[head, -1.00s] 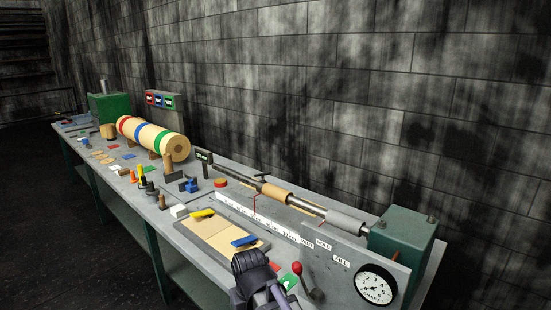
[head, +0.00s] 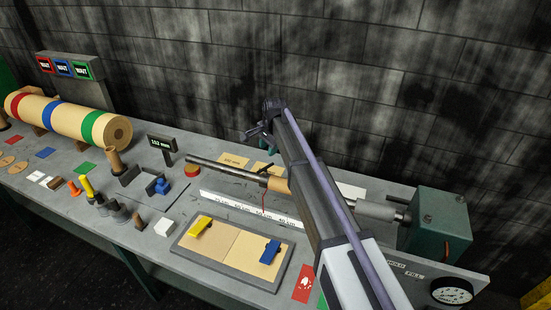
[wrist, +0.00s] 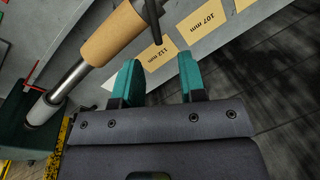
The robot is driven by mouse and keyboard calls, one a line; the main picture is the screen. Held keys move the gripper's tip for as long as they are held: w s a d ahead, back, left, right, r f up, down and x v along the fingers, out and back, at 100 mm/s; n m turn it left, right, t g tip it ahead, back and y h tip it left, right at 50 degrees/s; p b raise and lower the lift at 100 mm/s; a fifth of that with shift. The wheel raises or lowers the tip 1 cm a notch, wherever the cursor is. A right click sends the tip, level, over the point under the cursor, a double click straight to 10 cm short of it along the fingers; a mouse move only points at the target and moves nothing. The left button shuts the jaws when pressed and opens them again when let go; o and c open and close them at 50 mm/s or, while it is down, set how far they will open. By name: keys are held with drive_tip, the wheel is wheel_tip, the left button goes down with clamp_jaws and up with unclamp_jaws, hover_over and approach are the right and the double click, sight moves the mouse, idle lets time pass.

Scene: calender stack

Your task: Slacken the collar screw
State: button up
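The steel shaft (head: 220,169) lies across the bench with a tan core (head: 278,184) on it, partly hidden by my arm. A dark collar (head: 264,180) with a thin bar-like screw handle sits at the core's left end. In the wrist view the tan core (wrist: 112,36) is at upper left, and a dark bar (wrist: 153,22), apparently the screw handle, stands at its end. My gripper (wrist: 158,80) has its teal fingers apart and nothing between them. It is beside the core, not touching the bar. In the head view the gripper is mostly hidden behind my arm's end.
Size cards lie behind the shaft, including a 112 mm card (wrist: 154,54) and a 107 mm card (wrist: 202,17). A small display (head: 161,143) reads 112 mm. A green housing (head: 440,222) stands at the shaft's right end. A tray (head: 184,243) with yellow and blue tools lies in front.

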sight(266, 170)
drive_tip(key=f+b, duration=0.7)
drive_tip(key=w+f+b, duration=0.1)
drive_tip(key=f+b, duration=0.2)
drive_tip(key=b, duration=0.1)
drive_tip(key=shift+a+f, duration=0.3)
drive_tip(key=shift+a, duration=0.1)
drive_tip(key=shift+r, duration=0.2)
clamp_jaws()
